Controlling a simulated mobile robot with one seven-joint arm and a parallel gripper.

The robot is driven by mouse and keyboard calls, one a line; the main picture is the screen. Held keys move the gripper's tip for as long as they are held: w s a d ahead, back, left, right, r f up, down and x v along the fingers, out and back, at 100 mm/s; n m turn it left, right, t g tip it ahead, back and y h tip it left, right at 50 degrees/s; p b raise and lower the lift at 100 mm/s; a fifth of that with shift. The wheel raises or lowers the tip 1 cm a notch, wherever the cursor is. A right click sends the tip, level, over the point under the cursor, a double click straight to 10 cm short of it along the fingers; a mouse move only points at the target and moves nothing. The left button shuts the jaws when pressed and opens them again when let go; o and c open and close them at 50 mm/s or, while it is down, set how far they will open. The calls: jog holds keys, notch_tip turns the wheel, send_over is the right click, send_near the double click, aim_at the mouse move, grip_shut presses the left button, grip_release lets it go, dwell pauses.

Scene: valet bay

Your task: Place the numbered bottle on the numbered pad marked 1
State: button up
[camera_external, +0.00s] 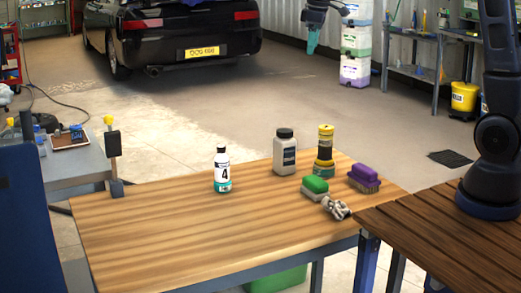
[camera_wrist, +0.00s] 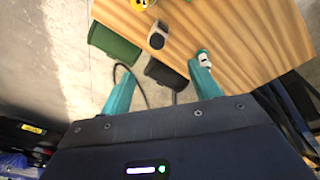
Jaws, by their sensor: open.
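The numbered bottle (camera_external: 222,171) is white with a black cap, a black 4 and a teal band at its base. It stands upright at the middle of the wooden table. In the wrist view a small white shape beside the right fingertip looks like this bottle, partly hidden. My gripper (camera_external: 313,38) is at the top of the outside view, high beyond the table and far from the bottle. Its teal fingers are spread and empty; they also show in the wrist view (camera_wrist: 162,76). I see no pad marked 1 in either view.
A grey bottle (camera_external: 285,154), a yellow-and-black bottle (camera_external: 325,150), a green-and-white brush or sponge (camera_external: 315,187), a purple brush (camera_external: 364,177) and a crumpled grey item (camera_external: 336,208) crowd the table's right. Its left and front (camera_external: 150,240) are clear. A post (camera_external: 114,155) stands by the left edge.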

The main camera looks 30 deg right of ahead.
jog(key=s+d+r+m+t, duration=0.1)
jog(key=s+d+r+m, duration=0.15)
jog(key=s+d, duration=0.5)
jog(key=s+d+r+m, duration=0.2)
jog(key=s+d+r, duration=0.1)
jog(key=s+d, duration=0.45)
jog(key=s+d+f+m+t, duration=0.1)
jog(key=s+d+m, duration=0.1)
jog(key=s+d, duration=0.3)
jog(key=s+d+f+m, duration=0.2)
jog(key=s+d+m, duration=0.1)
jog(key=s, duration=0.8)
jog(key=shift+d+t, duration=0.4)
jog(key=shift+d, duration=0.45)
jog(key=shift+f, duration=0.1)
